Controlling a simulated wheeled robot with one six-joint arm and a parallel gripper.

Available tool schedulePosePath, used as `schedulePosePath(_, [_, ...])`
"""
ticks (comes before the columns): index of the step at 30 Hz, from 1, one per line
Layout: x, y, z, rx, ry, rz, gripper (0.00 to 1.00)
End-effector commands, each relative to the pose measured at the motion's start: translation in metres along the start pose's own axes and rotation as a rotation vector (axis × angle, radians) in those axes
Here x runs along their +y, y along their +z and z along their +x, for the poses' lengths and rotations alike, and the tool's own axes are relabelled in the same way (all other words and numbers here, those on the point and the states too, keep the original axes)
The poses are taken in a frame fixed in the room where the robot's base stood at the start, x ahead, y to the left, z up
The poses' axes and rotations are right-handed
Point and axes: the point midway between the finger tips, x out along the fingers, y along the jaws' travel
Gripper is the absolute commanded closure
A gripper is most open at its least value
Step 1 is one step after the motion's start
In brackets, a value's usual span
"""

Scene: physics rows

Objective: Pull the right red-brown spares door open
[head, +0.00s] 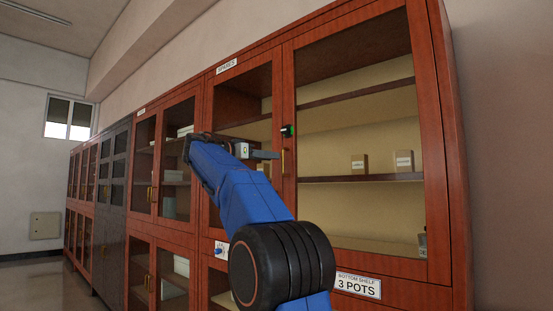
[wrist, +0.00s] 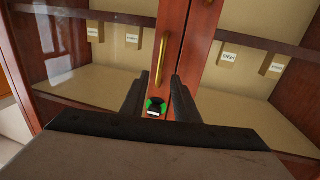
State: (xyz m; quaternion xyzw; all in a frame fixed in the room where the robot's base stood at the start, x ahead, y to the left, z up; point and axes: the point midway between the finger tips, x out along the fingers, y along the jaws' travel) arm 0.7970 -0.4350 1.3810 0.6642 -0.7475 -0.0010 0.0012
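The right red-brown spares door (head: 428,110) is a wooden frame around a large glass pane, and it looks closed. Its upright brass handle (head: 283,162) is on its left stile, below a small black lock with a green mark (head: 288,131). My gripper (head: 270,154) is in front of the left stile, close to the handle. In the wrist view, which looks upside down, my gripper (wrist: 160,82) is open, with its fingers apart. The brass handle (wrist: 159,58) lies just beyond the fingertips, and the green-marked lock (wrist: 155,106) shows between the fingers. Nothing is held.
The left spares door (head: 277,85) stands beside it under a SPARES label (head: 227,66). Small boxes (head: 403,161) stand on the shelf behind the glass. A "3 POTS" label (head: 357,286) is below the door. More cabinets line the wall to the left, with open floor (head: 50,275) beyond.

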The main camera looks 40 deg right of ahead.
Motion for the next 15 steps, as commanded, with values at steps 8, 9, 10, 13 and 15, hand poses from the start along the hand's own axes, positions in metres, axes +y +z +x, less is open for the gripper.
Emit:
schedulePosePath(8, [0.000, 0.000, 0.034, 0.000, 0.001, 0.000, 0.72])
schedulePosePath(9, [0.000, 0.000, 0.036, 0.000, 0.000, 0.000, 0.72])
schedulePosePath(10, [0.000, 0.000, 0.037, 0.000, 0.000, 0.000, 0.72])
schedulePosePath(13, [0.000, 0.000, 0.040, 0.000, 0.000, 0.000, 0.72])
schedulePosePath(15, [0.000, 0.000, 0.041, 0.000, 0.000, 0.000, 0.72])
